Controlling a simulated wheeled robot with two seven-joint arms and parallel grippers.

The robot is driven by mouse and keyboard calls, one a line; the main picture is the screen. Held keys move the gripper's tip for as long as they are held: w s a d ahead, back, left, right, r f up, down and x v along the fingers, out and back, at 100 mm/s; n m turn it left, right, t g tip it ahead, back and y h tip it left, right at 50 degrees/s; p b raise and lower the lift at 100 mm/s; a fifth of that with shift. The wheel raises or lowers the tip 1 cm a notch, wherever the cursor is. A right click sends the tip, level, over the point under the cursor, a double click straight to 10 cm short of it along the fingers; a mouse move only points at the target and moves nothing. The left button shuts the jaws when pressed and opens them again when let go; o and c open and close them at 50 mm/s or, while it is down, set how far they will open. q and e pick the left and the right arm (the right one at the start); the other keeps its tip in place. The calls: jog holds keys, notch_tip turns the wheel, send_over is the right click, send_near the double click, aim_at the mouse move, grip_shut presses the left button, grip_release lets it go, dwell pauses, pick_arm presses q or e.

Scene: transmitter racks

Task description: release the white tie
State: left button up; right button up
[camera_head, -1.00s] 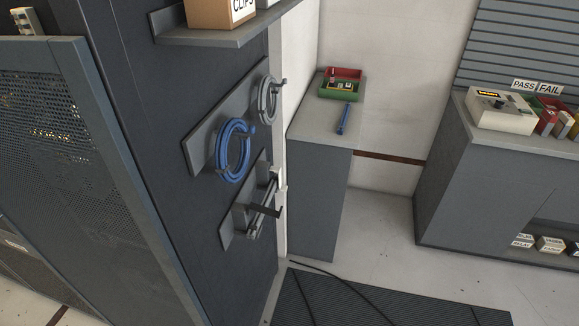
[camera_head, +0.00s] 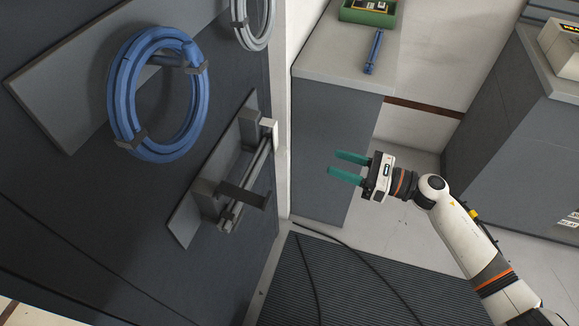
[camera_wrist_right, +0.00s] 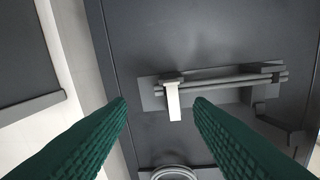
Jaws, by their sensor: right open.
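The white tie (camera_head: 270,131) sits at the far end of a wall bracket (camera_head: 186,222) on the dark rack side, around grey rods (camera_head: 257,163). In the right wrist view the white tie (camera_wrist_right: 173,102) hangs as a pale strip from one end of the rods (camera_wrist_right: 222,84). My right gripper (camera_head: 334,164) has green fingers, is open and empty, and is held in the air right of the bracket. In the right wrist view the open fingertips (camera_wrist_right: 161,103) frame the white tie from in front, apart from it. My left gripper is not in view.
A dark tie or arm (camera_head: 243,194) crosses the rods at the near end. A blue cable coil (camera_head: 122,90) and a grey coil (camera_head: 268,22) hang above. A cabinet (camera_head: 328,120) stands behind, with a blue tool (camera_head: 374,52) on top. Cables lie on the floor mat (camera_head: 345,285).

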aim_at(286, 151)
jog(key=w+a+n+g+p, duration=0.1)
jog(key=w+a+n+p, duration=0.1)
jog(key=a, duration=1)
jog(key=shift+w+r, duration=0.35)
jog(key=shift+w, duration=0.15)
grip_shut()
